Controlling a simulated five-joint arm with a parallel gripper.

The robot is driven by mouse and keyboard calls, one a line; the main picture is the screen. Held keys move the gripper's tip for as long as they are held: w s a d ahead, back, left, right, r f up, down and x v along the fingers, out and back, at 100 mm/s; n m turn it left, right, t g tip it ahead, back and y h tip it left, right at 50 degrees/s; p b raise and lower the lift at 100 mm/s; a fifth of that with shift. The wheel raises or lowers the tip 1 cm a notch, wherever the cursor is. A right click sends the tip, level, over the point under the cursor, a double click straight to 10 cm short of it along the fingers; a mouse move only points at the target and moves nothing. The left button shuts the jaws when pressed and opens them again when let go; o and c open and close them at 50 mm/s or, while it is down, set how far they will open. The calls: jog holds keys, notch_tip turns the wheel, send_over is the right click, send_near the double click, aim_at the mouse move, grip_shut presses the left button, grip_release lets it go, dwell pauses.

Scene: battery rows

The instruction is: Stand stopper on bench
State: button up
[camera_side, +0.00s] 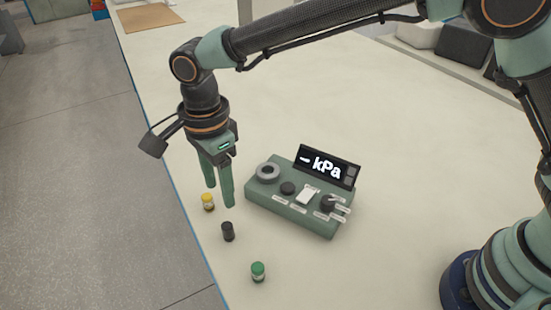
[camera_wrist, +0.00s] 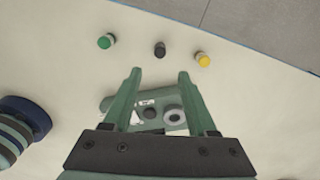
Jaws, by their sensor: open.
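My gripper (camera_side: 220,195) points down over the bench (camera_side: 400,180), open, with nothing between its green fingers; they also show in the wrist view (camera_wrist: 160,74). A small black cylinder (camera_side: 228,231) stands upright on the bench close to the fingertips; it looks like the stopper, though I cannot be sure. In the wrist view the black cylinder (camera_wrist: 160,49) lies just beyond the fingertips, roughly centred between them. It is apart from the fingers.
A yellow-capped vial (camera_side: 208,202) and a green-capped vial (camera_side: 258,271) stand on either side of the black cylinder. A green instrument box (camera_side: 290,213) with a grey ring (camera_side: 268,172), knobs and a kPa display (camera_side: 327,166) sits beside the gripper. The bench edge is near the vials.

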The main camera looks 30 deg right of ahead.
jog(key=d+r+n+t+y, duration=0.1)
jog(key=d+r+n, duration=0.2)
jog(key=d+r, duration=0.45)
jog(key=d+r+n+t, duration=0.1)
jog(key=d+r+n, duration=0.3)
jog(key=d, duration=0.6)
jog(key=s+d+n+t, duration=0.1)
jog(key=s+d+n, duration=0.3)
jog(key=d, duration=0.4)
jog(key=s+d+n+t+h, duration=0.1)
jog(key=s+d+n, duration=0.3)
jog(key=d, duration=0.4)
jog(key=shift+s+d+n+t, duration=0.25)
jog(key=shift+s+n+t, duration=0.2)
jog(key=shift+t, duration=0.35)
